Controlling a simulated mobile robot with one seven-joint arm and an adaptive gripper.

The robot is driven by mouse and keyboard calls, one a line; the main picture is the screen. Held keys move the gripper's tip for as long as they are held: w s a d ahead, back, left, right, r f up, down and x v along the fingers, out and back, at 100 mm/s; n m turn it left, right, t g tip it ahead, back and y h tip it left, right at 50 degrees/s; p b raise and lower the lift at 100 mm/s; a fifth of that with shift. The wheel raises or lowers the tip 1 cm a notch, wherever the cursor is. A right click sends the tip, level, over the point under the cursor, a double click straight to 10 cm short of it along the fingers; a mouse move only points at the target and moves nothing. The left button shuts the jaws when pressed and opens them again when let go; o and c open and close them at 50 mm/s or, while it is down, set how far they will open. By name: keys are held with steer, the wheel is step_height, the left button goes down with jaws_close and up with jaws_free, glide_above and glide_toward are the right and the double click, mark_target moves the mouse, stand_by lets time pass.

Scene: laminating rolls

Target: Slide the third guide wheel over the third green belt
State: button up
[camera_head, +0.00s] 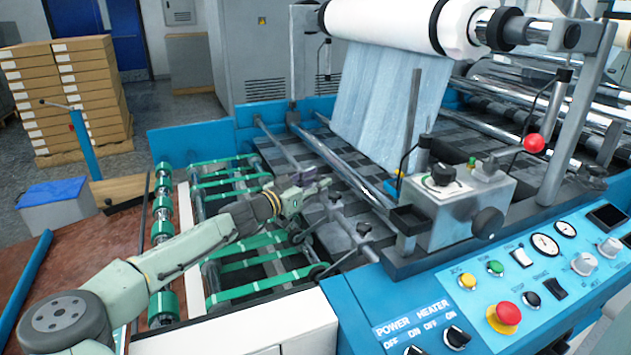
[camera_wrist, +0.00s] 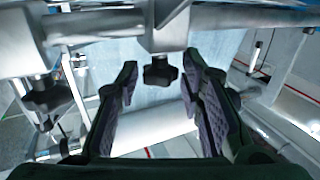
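My gripper (camera_head: 312,188) is over the guide bar beside the green belts in the head view. In the wrist view its two dark fingers (camera_wrist: 160,72) are apart, with a black knob (camera_wrist: 158,70) under a grey clamp block (camera_wrist: 165,28) showing between them. No contact with the knob is visible. Several green belts (camera_head: 262,243) run across the rollers to the left of the bar. A small dark guide wheel (camera_head: 318,271) shows low near the front belts. My gripper and arm hide other wheels and part of the belts, so I cannot tell which wheel is the third.
Another black knob (camera_wrist: 48,97) is on the bar at left in the wrist view. A grey control box (camera_head: 465,205) and the blue control panel (camera_head: 520,290) stand to the right. A film roll (camera_head: 400,25) hangs above. Blue side frame (camera_head: 190,143) lies behind the belts.

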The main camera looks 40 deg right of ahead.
jaws_close()
stand_by(0.5)
steer(key=shift+w+d, duration=0.25)
steer(key=shift+w, duration=0.85)
steer(key=shift+w+d, duration=0.25)
steer(key=shift+w, duration=0.85)
steer(key=shift+o, duration=1.5)
jaws_free()
steer(key=s+a, duration=0.2)
steer(key=a, duration=0.9)
steer(key=shift+a, duration=0.4)
